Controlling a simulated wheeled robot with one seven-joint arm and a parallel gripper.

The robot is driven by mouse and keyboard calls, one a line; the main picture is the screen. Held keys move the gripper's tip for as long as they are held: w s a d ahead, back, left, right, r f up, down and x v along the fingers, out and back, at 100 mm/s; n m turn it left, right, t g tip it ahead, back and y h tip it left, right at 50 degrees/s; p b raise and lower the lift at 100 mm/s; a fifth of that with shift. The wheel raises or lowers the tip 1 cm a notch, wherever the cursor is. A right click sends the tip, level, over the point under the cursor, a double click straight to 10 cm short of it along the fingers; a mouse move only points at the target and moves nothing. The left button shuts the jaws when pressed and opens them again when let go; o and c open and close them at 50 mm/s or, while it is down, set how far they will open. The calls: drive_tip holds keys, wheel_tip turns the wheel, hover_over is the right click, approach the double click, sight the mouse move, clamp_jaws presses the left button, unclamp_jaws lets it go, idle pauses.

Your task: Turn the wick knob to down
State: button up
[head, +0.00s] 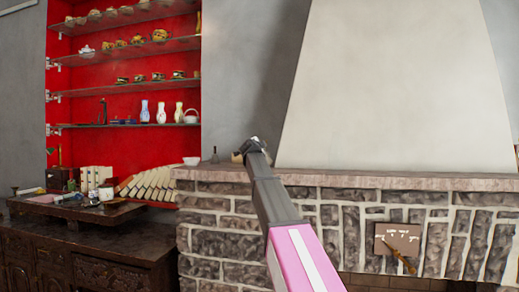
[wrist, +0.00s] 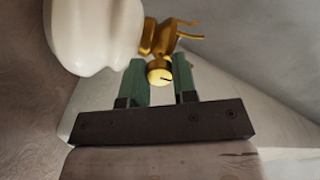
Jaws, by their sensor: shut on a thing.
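The wick knob (wrist: 159,74) is a small round gold knob at the centre of the wrist view. It joins a gold fitting (wrist: 165,38) with prongs, beside a smooth white rounded lamp body (wrist: 95,35). My gripper (wrist: 160,80) has green fingertips, one on each side of the knob, and is shut on it. In the head view my gripper (head: 253,146) is at the stone mantel, in front of a small tan object (head: 237,157). My arm and gripper hide most of the lamp there, and the knob cannot be made out.
The mantel (head: 400,181) tops a stone fireplace, with a pale chimney hood (head: 400,80) behind. A white bowl (head: 191,161) and a small dark object (head: 214,155) stand to the left. Red shelves hold teapots and vases. A dark cabinet (head: 100,245) bears a tray and books.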

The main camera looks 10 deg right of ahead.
idle(0.4)
drive_tip(key=o, duration=0.9)
drive_tip(key=shift+s, duration=0.1)
drive_tip(key=v, duration=1)
drive_tip(key=shift+s+a, duration=0.1)
drive_tip(key=shift+s, duration=0.2)
